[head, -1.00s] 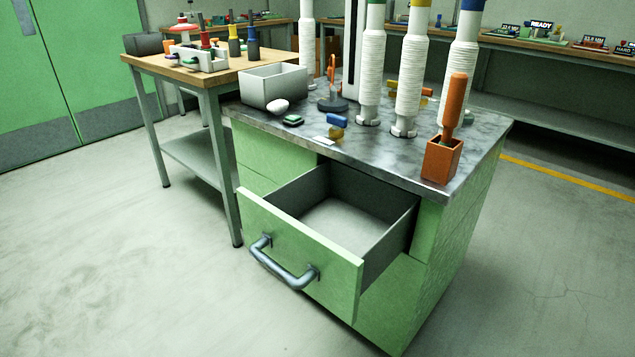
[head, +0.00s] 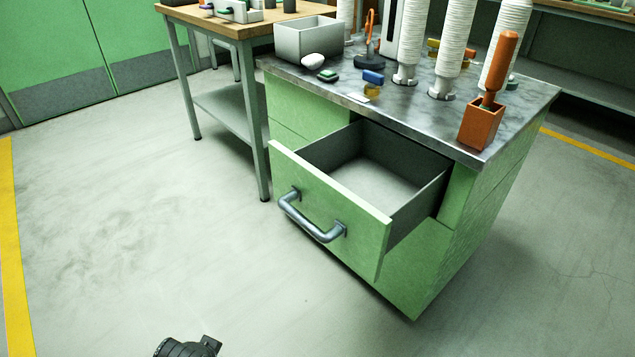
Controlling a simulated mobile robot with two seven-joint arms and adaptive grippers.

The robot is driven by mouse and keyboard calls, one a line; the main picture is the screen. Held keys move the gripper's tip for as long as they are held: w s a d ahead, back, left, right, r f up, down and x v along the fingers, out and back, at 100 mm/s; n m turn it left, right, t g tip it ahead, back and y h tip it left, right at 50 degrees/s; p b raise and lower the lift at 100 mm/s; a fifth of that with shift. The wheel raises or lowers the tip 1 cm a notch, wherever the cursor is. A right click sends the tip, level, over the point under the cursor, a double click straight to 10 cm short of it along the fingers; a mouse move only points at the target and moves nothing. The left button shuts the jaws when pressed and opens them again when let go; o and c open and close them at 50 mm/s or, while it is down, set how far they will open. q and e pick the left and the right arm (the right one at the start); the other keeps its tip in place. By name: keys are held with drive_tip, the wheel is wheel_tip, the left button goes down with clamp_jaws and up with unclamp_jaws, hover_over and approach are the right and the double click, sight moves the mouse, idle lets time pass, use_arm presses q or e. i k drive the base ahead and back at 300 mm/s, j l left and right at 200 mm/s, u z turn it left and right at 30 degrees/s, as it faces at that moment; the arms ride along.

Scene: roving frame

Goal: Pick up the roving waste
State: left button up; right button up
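A small white rounded lump (head: 313,61), which looks like the roving waste, lies on the grey stone-look top of the green cabinet (head: 440,120). It is just in front of an open grey box (head: 306,40). A black part that seems to be my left gripper (head: 195,347) shows at the bottom edge, low over the floor and far from the lump. It is mostly cut off, so its fingers cannot be judged. My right gripper is not in view.
The cabinet's drawer (head: 330,195) stands pulled out and empty. A green-and-black item (head: 328,76), a blue-and-yellow item (head: 372,82), white bobbins (head: 449,50) and an orange holder (head: 482,125) with a tool share the top. A wooden table (head: 235,24) adjoins. Floor at left is clear.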

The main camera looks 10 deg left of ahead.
sight(315, 61)
drive_tip(key=i+j+z, duration=0.15)
drive_tip(key=j, duration=0.2)
drive_tip(key=i+j+z, duration=0.2)
drive_tip(key=j, duration=0.15)
drive_tip(key=j+z, duration=0.15)
drive_tip(key=j, duration=0.2)
drive_tip(key=i+j+z, duration=0.15)
drive_tip(key=j, duration=0.25)
drive_tip(key=j+z, duration=0.35)
drive_tip(key=j, duration=0.2)
drive_tip(key=j+z, duration=0.35)
drive_tip(key=j, duration=0.2)
